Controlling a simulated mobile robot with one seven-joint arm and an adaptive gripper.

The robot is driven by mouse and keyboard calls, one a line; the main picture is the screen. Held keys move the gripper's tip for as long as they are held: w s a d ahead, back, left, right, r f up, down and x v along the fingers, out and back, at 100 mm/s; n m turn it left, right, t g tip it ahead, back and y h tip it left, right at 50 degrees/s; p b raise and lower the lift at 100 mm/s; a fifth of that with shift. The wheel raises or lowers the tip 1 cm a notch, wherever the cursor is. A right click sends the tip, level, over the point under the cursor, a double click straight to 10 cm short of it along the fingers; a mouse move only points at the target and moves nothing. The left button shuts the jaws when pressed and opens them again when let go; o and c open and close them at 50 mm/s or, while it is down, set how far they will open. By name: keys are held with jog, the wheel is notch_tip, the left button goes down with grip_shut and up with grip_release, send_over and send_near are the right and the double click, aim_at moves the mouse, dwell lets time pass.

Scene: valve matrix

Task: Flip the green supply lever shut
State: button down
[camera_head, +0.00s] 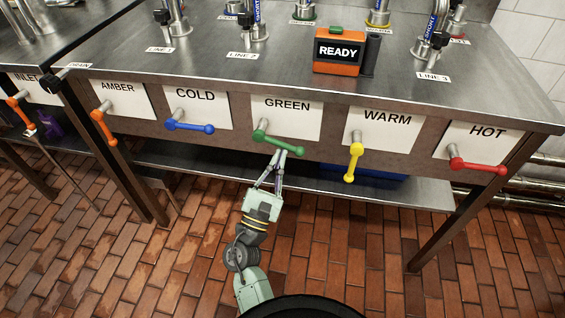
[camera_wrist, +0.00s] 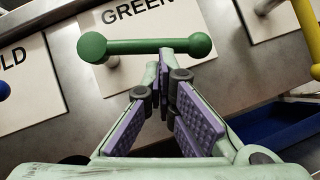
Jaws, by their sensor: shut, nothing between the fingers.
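The green supply lever (camera_head: 278,142) is on the front panel under the label GREEN (camera_head: 287,106). In the head view its handle runs from the pivot at left to a ball end at lower right. In the wrist view the lever (camera_wrist: 145,46) lies nearly level across the upper middle, with a ball at each end. My gripper (camera_head: 278,155) is shut and empty, its tips just below the handle. In the wrist view my gripper (camera_wrist: 160,55) has its tips close to the handle's underside, near the right ball; I cannot tell whether they touch.
A blue lever (camera_head: 190,126) under COLD is to the left and a yellow lever (camera_head: 354,162) under WARM to the right. An orange lever (camera_head: 104,128) and a red lever (camera_head: 478,167) are farther out. A lower shelf (camera_head: 400,188) runs below the panel.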

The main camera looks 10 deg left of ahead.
jog(key=shift+d+r, duration=0.6)
jog(key=shift+r, duration=0.05)
jog(key=shift+r, duration=0.1)
dwell(0.3)
